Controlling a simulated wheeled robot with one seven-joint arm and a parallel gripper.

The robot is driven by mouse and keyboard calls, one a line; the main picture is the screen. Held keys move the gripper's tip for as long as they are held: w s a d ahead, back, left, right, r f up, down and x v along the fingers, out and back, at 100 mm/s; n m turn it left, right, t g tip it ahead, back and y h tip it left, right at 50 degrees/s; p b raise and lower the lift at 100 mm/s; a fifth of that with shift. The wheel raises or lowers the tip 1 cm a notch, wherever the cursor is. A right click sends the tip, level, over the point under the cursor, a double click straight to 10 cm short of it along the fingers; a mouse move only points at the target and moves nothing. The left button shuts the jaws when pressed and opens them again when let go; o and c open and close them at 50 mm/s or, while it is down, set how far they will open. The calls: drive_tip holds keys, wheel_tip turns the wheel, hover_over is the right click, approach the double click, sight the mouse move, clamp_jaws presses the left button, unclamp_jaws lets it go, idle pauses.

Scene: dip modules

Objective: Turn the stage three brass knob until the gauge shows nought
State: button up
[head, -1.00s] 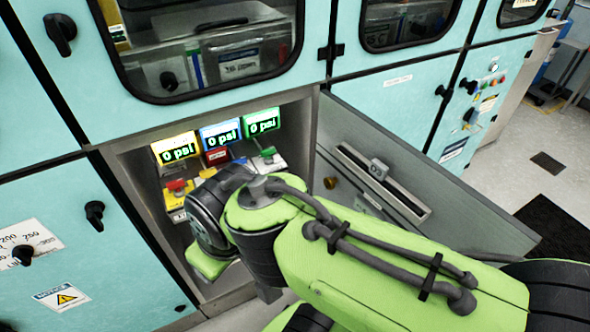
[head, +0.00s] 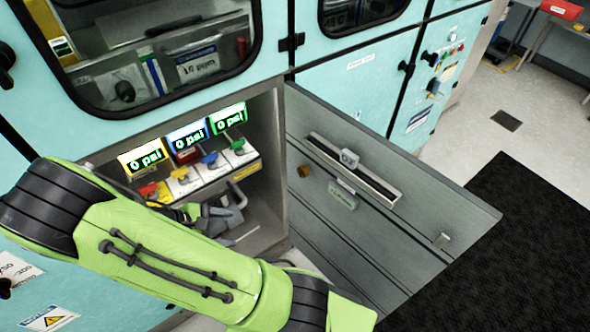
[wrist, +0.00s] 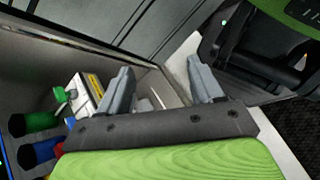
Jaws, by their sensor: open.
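Three gauges stand in a row in the open cabinet bay: yellow-framed (head: 143,157), blue-framed (head: 187,137) and green-framed (head: 229,117). Each reads 0 psi. Below them are red, yellow, blue and green valve handles. A small brass-coloured knob (head: 304,171) is on the inner face of the open door; I cannot tell whether it is the stage three knob. My gripper (wrist: 160,82) is open, with nothing between its two grey fingers in the wrist view. In the head view it is low in the bay, below the handles, partly hidden by my arm.
The open grey door (head: 390,215) stands out on the right of the bay, with a slotted plate on it. The green handle (wrist: 62,97) is left of my fingers in the wrist view. A black mat (head: 500,230) lies on the floor beyond the door.

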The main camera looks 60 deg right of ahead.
drive_tip(key=s+d+f+n+g+h+p, duration=0.1)
drive_tip(key=d+f+n+g+h, duration=0.1)
drive_tip(key=d+n+h, duration=0.15)
drive_tip(key=n+t+h+p, duration=0.1)
drive_tip(key=n+h+p, duration=0.1)
drive_tip(key=n+h, duration=0.35)
approach(301, 172)
drive_tip(key=shift+m+h, duration=0.4)
drive_tip(key=x, duration=0.5)
drive_tip(key=b+x, duration=0.1)
drive_tip(key=x, duration=0.2)
drive_tip(key=shift+d+f, duration=0.15)
drive_tip(key=shift+f, duration=0.25)
drive_tip(key=c, duration=1)
